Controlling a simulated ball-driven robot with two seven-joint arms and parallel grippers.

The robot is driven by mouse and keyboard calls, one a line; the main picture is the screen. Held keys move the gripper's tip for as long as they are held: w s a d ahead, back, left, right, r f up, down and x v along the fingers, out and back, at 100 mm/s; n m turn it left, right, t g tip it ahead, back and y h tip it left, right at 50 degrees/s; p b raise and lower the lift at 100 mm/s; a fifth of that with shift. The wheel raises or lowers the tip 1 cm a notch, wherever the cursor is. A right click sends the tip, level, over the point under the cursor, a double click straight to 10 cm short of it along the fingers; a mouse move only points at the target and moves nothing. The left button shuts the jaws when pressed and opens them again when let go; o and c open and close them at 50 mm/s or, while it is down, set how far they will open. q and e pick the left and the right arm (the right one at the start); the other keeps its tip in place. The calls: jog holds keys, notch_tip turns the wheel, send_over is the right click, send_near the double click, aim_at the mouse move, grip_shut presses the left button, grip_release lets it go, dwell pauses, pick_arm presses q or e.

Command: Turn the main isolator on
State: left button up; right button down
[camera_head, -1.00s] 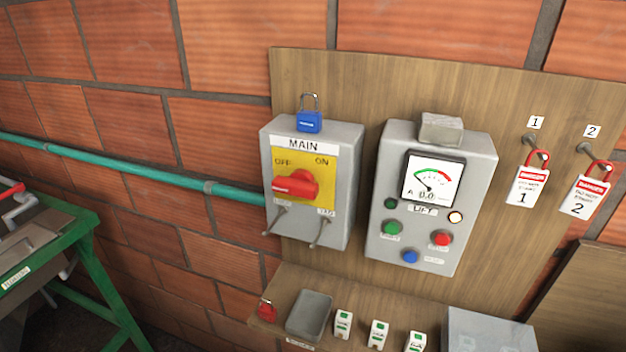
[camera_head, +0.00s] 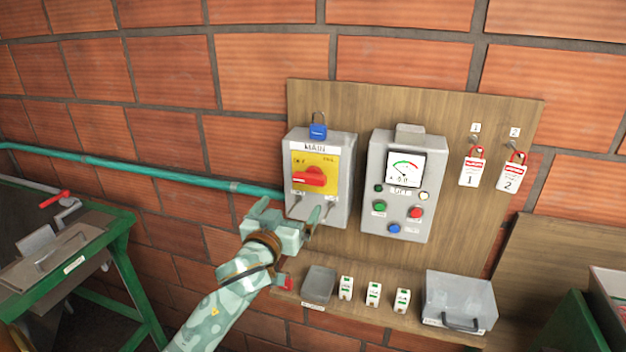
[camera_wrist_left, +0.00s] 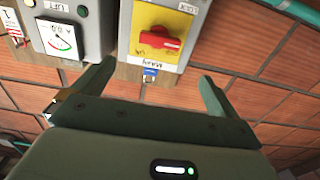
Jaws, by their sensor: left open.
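The main isolator (camera_head: 321,210) is a grey box on the wooden board, labelled MAIN. Its red rotary handle (camera_head: 312,178) sits on a yellow plate (camera_head: 303,159) and points left, to the OFF side. A blue padlock (camera_head: 318,132) is on top of the box. My left gripper (camera_head: 289,209) is open and empty at the lower part of the box, below the handle. The left wrist view shows the red handle (camera_wrist_left: 160,41) upside down, beyond the open fingers (camera_wrist_left: 156,74); nothing is between them. My right gripper is out of view.
The lift panel (camera_head: 402,222) with meter and buttons is right of the isolator. A green pipe (camera_head: 130,172) runs left.

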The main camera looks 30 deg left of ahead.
aim_at(308, 180)
pick_arm(q)
jog(key=p+x, duration=0.1)
jog(key=x, duration=1.3)
jog(key=shift+w+r, duration=0.1)
jog(key=shift+w, duration=0.2)
jog(key=shift+s, duration=0.1)
jog(key=c, duration=1)
